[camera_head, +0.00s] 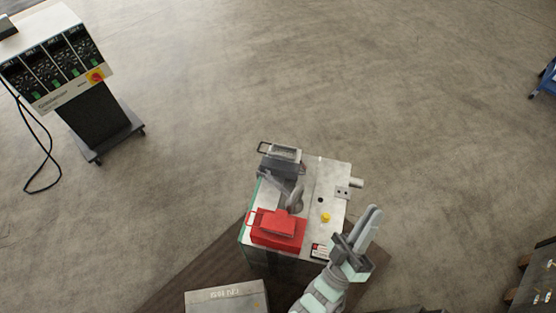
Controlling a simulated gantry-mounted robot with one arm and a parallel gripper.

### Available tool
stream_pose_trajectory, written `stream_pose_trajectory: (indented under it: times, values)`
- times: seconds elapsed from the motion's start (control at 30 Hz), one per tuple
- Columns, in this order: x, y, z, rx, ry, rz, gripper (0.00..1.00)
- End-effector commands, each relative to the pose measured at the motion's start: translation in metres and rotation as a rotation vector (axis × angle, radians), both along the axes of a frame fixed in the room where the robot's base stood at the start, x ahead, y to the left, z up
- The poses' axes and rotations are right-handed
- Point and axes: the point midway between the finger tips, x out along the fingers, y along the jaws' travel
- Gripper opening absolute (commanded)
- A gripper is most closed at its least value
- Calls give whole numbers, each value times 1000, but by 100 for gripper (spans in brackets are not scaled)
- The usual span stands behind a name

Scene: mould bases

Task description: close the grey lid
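A grey box-like part with a thin handle on its left, which looks like the grey lid (283,153), is at the back left corner of a light-topped block (325,175). It looks tilted up over a darker grey base, but its exact angle is too small to tell. My gripper (372,212) is in front and to the right of the block's right edge, well apart from the grey lid. Its fingers point up and right and overlap in this view, so their opening is unclear. I see nothing held in it.
A red box (277,228) with a handle sits at the block's front left. A grey curved part (295,200) stands between it and the grey lid. A yellow knob (326,217) is on the block's top. A control cabinet (70,80) stands far left. Floor behind is clear.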

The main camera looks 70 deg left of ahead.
Motion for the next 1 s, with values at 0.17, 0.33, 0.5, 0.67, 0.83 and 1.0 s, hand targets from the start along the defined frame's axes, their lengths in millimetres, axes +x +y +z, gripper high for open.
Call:
stream_pose_trajectory:
  times: [0.17,0.33,0.5,0.67,0.83,1.0]
  values:
    - [-7,128,-64,-525,13,-25,0]
    - [-40,213,-132,-1052,-163,-66,0]
    - [-82,261,-186,-1526,-503,-133,0]
    - [-109,278,-213,-1863,-865,-227,0]
    - [-123,284,-218,-2048,-1133,-315,0]
    - [-124,285,-220,-2107,-1217,-350,0]
